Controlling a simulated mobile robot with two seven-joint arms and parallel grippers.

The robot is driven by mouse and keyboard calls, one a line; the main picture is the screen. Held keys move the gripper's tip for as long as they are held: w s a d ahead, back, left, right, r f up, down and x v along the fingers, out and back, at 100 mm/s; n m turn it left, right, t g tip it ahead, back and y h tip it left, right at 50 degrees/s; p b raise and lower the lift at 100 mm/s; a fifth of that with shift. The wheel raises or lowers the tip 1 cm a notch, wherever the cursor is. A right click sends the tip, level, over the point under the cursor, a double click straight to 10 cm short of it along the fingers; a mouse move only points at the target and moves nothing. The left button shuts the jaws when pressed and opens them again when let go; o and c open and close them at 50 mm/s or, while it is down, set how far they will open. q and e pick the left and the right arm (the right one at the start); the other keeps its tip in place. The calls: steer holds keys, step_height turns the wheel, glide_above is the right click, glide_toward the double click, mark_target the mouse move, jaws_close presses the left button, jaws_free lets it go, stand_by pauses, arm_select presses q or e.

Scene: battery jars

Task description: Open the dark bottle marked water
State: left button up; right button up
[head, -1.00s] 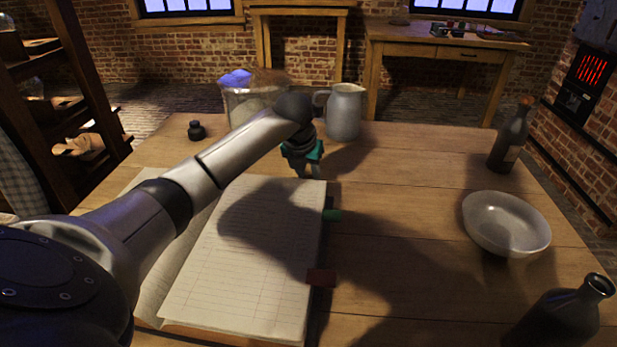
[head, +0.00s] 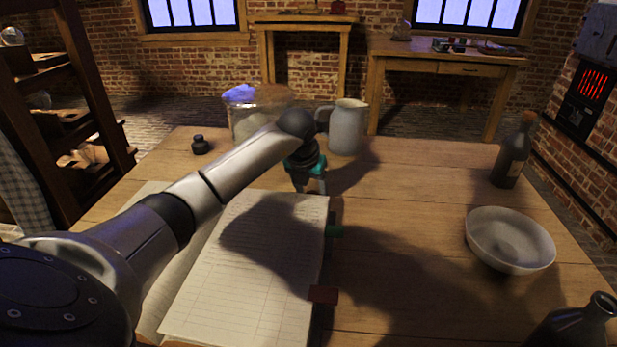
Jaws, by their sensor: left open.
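A dark bottle with a brown stopper and a pale label (head: 513,158) stands upright at the right back of the table; the label is too small to read. A second dark bottle (head: 572,327) is at the lower right corner, partly cut off, with an open-looking mouth and no readable mark. My left gripper (head: 309,188) is open and empty, pointing down just above the far edge of the open book, well left of both bottles. My right gripper is not in view.
An open ledger (head: 255,270) lies at the front left. A pale bowl (head: 510,240) sits at the right between the bottles. A grey jug (head: 347,128), a glass jar (head: 245,115) and a small dark inkpot (head: 200,145) stand at the back. The table's middle right is clear.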

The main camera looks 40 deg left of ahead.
arm_select(q)
steer(key=p+v, duration=0.3)
steer(key=v, duration=0.8)
steer(key=shift+p, duration=0.35)
steer(key=shift+s+r, duration=0.25)
steer(key=shift+r, duration=0.2)
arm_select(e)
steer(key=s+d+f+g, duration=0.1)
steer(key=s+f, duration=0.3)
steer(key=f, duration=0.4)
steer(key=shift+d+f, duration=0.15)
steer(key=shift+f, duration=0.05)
